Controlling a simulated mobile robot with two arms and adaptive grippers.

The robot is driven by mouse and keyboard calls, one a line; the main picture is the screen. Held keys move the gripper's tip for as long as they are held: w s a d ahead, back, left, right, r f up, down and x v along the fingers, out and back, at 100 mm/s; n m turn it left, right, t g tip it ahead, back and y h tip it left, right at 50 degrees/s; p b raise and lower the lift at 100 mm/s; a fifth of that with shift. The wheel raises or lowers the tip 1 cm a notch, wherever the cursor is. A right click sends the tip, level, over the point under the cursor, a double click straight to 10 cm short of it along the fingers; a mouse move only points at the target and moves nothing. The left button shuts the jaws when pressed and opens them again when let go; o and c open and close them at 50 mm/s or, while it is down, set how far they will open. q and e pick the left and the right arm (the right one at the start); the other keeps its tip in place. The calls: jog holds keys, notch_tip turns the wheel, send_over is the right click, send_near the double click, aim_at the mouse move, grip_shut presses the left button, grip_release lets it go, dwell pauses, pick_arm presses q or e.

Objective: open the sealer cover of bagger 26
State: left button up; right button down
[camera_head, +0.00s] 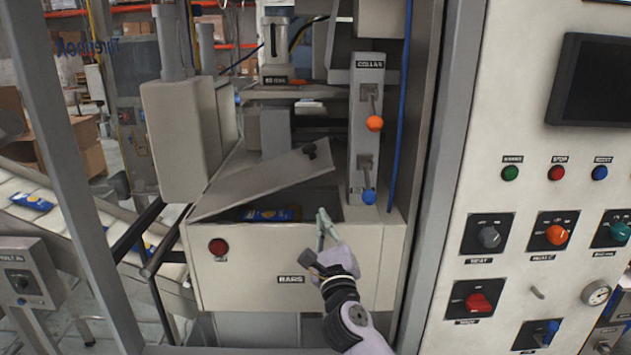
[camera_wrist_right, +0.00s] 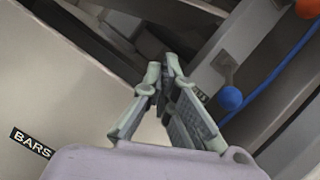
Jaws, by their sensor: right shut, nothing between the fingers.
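The sealer cover (camera_head: 262,181) is a flat grey panel with a black knob (camera_head: 309,151) near its upper right end. It stands tilted up over a dark opening in the top of the cream housing (camera_head: 255,262) marked BARS. A blue and yellow packet (camera_head: 268,214) shows in the opening below it. My right gripper (camera_head: 322,214) is shut and empty at the right front of the opening, below and apart from the knob. In the right wrist view the shut fingertips (camera_wrist_right: 165,68) point towards the opening. My left gripper is not in view.
Right of the opening, the COLLAR column (camera_head: 363,145) carries an orange-knobbed lever (camera_head: 375,123) and a blue-knobbed lever (camera_head: 369,196). A red button (camera_head: 218,246) is on the housing front. A control panel (camera_head: 535,130) stands at right; a frame post (camera_head: 65,150) at left.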

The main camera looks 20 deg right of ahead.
jog(key=w+d+r+m+g+h+p, duration=0.1)
jog(key=w+r+p, duration=0.2)
jog(key=w, duration=0.8)
notch_tip(320, 180, up, 2)
jog(key=shift+d+r+m, duration=0.1)
jog(key=shift+d+m, duration=0.1)
jog(key=shift+m, duration=0.1)
